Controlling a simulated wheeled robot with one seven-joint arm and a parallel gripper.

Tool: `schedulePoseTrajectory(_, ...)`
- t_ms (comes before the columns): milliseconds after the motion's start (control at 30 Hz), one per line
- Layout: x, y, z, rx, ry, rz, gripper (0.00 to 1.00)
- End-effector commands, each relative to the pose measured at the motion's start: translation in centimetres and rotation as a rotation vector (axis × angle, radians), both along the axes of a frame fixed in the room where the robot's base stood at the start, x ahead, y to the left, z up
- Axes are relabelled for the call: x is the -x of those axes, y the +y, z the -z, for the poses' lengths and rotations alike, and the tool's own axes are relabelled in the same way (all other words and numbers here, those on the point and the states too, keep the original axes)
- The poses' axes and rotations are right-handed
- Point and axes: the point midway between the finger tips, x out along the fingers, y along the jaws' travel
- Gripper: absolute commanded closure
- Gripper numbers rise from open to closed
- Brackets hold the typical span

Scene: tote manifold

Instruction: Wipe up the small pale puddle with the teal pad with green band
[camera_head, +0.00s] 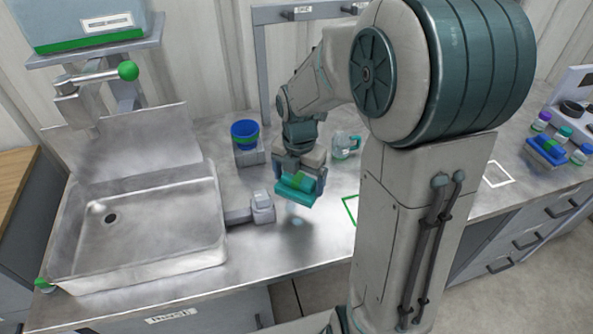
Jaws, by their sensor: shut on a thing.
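The teal pad with green band (294,191) is held in my gripper (299,180), above the metal counter right of the sink. My gripper is shut on it. A small pale puddle (297,222) shows faintly on the counter just below the pad, toward the front edge. The pad looks raised off the counter, with a gap between it and the puddle. The fingertips are partly hidden by the pad.
A grey block-like fixture (262,207) stands just left of the puddle, beside the sink (140,235). A blue cup (245,133) on a stand and a clear mug (345,145) are behind. A green outline (349,210) lies right, partly hidden by my arm.

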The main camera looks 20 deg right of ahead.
Motion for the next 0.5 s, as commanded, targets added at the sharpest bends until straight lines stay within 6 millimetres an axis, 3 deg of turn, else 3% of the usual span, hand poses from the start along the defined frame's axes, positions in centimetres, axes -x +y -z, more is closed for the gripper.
schedulePoseTrajectory(500,0.0,0.0,5.2,0.0,0.001,0.0,0.28)
